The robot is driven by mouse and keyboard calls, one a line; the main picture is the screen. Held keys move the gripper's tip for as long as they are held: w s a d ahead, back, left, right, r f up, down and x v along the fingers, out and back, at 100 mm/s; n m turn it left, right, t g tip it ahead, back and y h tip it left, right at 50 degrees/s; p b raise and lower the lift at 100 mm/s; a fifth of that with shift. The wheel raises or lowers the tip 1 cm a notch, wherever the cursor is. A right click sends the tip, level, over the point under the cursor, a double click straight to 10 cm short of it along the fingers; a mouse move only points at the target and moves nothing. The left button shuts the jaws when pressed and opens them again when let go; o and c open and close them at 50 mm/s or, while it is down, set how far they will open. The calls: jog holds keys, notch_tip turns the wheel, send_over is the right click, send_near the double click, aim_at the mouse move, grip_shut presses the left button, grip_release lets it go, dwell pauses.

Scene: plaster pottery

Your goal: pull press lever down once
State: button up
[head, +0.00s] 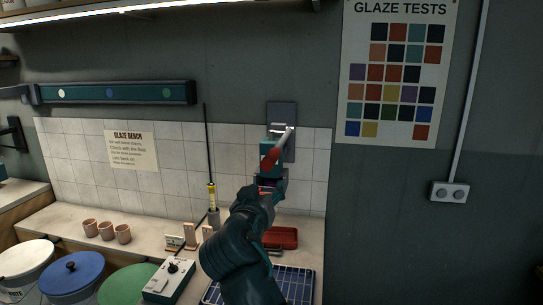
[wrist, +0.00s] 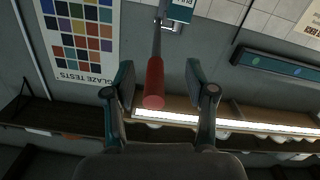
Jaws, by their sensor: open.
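The press lever (head: 282,141) is a grey metal bar with a red grip, mounted on a dark plate (head: 283,112) on the tiled wall in the head view. In the wrist view its red grip (wrist: 154,82) points toward me between the two fingers of my gripper (wrist: 155,85). The fingers are open, with a gap on both sides of the grip. In the head view my gripper (head: 272,182) is just below the lever's end, and my arm hides part of the press. A teal label reading PULL (wrist: 181,9) is partly visible behind the lever.
On the bench below stand pink cups (head: 107,230), a red tray (head: 281,237), a blue gridded tray (head: 297,284) and a control box (head: 169,280). A thin upright rod (head: 207,150) stands left of my arm. The wall to the right is mostly clear, with an outlet box (head: 450,192).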

aim_at(269, 160)
jog(key=shift+t, duration=0.5)
jog(key=s+r, duration=0.2)
jog(key=s+a+r, duration=0.1)
jog(key=s+r, duration=0.2)
jog(key=shift+r, duration=0.15)
jog(key=w+p, duration=0.1)
jog(key=w, duration=0.2)
jog(key=w+d+p, duration=0.1)
jog(key=w, duration=0.3)
jog(key=w+p, duration=0.1)
jog(key=w, duration=0.2)
jog(key=shift+w+d, duration=0.3)
jog(key=shift+d, duration=0.1)
grip_shut()
